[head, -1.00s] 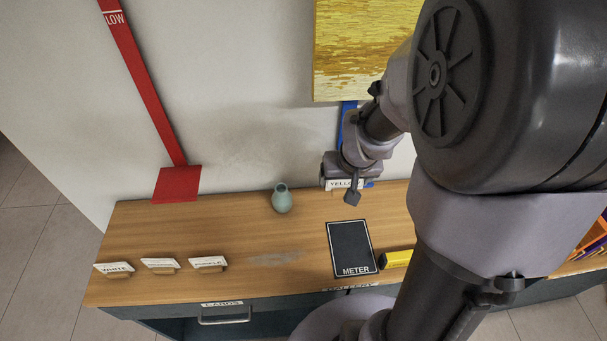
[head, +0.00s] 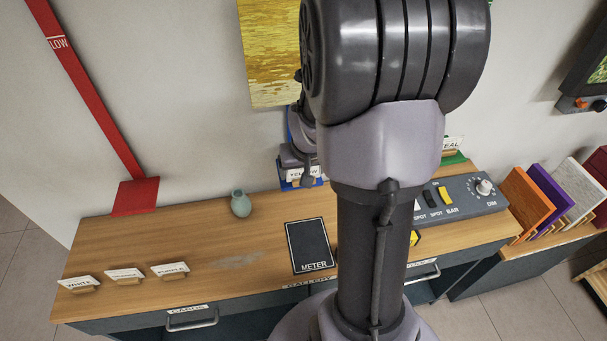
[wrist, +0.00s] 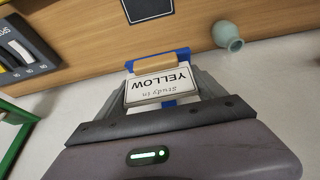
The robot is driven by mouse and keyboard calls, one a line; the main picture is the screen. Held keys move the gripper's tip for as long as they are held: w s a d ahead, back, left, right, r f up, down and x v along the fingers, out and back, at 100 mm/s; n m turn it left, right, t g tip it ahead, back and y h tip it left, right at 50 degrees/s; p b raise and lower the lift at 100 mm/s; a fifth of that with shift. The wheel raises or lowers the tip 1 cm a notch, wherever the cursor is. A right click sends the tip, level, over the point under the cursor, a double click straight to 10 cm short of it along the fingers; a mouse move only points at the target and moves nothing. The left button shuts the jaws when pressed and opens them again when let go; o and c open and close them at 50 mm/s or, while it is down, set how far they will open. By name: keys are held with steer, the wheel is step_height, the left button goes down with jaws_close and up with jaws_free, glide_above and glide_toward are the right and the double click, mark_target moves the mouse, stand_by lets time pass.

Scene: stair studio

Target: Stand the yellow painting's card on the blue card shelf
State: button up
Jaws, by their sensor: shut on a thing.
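The white card reading "Study in YELLOW" (wrist: 158,88) has a wooden foot (wrist: 154,64). My gripper (wrist: 160,82) is shut on it, with a finger at each side. In the head view the card (head: 303,174) is at the blue card shelf (head: 287,186), below the yellow painting (head: 270,60). My gripper (head: 302,165) is partly hidden by my arm. In the wrist view the foot overlaps the blue shelf (wrist: 184,55). I cannot tell whether the foot touches the shelf.
A teal vase (head: 241,204) and a black METER pad (head: 309,246) are on the wooden counter (head: 210,225). Several white cards (head: 125,275) stand at left. A red shelf (head: 136,195) is at left, a dimmer panel (head: 465,197) at right, and a green shelf (head: 455,158) behind it.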

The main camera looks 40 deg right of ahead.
steer(key=w, duration=0.1)
steer(key=w+d, duration=0.1)
steer(key=w+d+p, duration=0.1)
steer(key=w, duration=0.1)
steer(key=shift+d+f, duration=0.2)
steer(key=shift+f, duration=0.05)
steer(key=shift+w+d+f+b, duration=0.1)
steer(key=shift+w+f+b, duration=0.1)
steer(key=shift+f+b, duration=0.9)
steer(key=shift+f, duration=0.15)
steer(key=shift+f, duration=0.1)
steer(key=o, duration=1.3)
steer(key=p+v, duration=0.5)
steer(key=v, duration=1.3)
steer(key=s+a+n+t+y+b, duration=0.1)
steer(key=s+a+b, duration=0.3)
steer(key=a, duration=0.9)
steer(key=s+a+n+y+b, duration=0.1)
steer(key=s+a+y+b, duration=0.2)
steer(key=s+a, duration=0.5)
steer(key=a+b, duration=0.1)
steer(key=a, duration=0.5)
steer(key=shift+f+t, duration=0.3)
steer(key=shift+t, duration=0.1)
